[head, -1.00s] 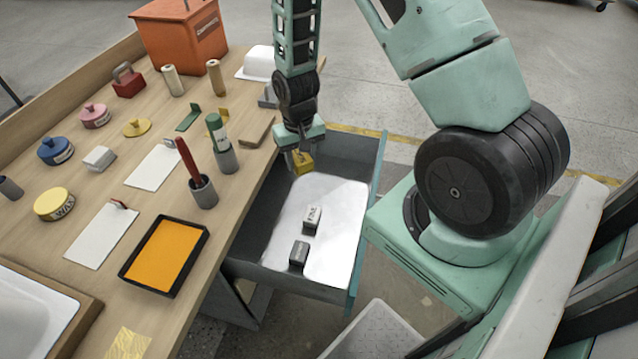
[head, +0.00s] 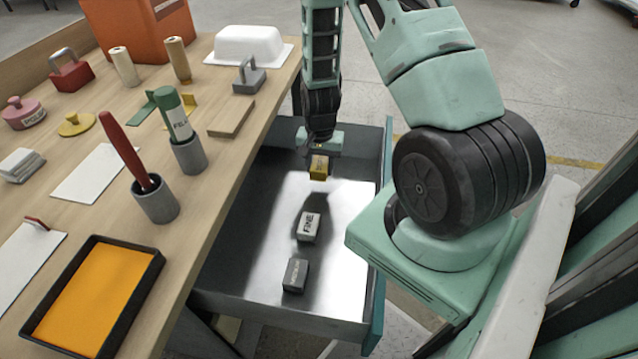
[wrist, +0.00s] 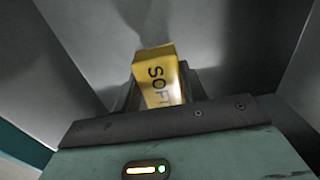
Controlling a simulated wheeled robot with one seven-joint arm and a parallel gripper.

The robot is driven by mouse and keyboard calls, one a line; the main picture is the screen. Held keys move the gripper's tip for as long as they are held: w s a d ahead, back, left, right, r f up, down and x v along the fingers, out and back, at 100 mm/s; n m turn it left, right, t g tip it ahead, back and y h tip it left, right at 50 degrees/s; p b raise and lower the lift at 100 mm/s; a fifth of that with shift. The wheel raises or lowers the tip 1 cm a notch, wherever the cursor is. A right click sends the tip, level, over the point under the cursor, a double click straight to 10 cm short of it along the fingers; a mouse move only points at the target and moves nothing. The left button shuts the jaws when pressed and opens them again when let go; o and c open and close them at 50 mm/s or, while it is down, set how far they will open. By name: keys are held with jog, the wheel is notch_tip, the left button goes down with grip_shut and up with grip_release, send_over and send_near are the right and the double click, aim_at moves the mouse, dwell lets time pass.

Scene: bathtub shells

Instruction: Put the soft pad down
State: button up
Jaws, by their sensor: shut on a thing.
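The soft pad is a yellow block (head: 319,167) at the far end of the open drawer (head: 255,305). In the wrist view the pad (wrist: 158,75) shows the word SOFT. My gripper (head: 319,158) points down and is shut on the pad, with a finger on each side. The pad is inside the drawer's outline, near the bottom; I cannot tell whether it touches the floor. A pale pad marked FINE (head: 309,227) and a dark grey pad (head: 295,275) lie in a row nearer to me on the drawer floor.
The wooden bench (head: 100,235) stands left of the drawer. On it are an orange tray (head: 95,300), a cup with a red-handled tool (head: 155,201) and a cup with a green tool (head: 187,153). The drawer floor right of the pads is clear.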

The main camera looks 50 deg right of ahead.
aim_at(320, 188)
jog(key=shift+f+b, duration=0.3)
jog(key=shift+f, duration=2.55)
jog(key=shift+f, duration=0.15)
jog(key=o, duration=1)
notch_tip(320, 188, up, 12)
jog(key=shift+r+p, duration=0.2)
jog(key=shift+p, duration=0.6)
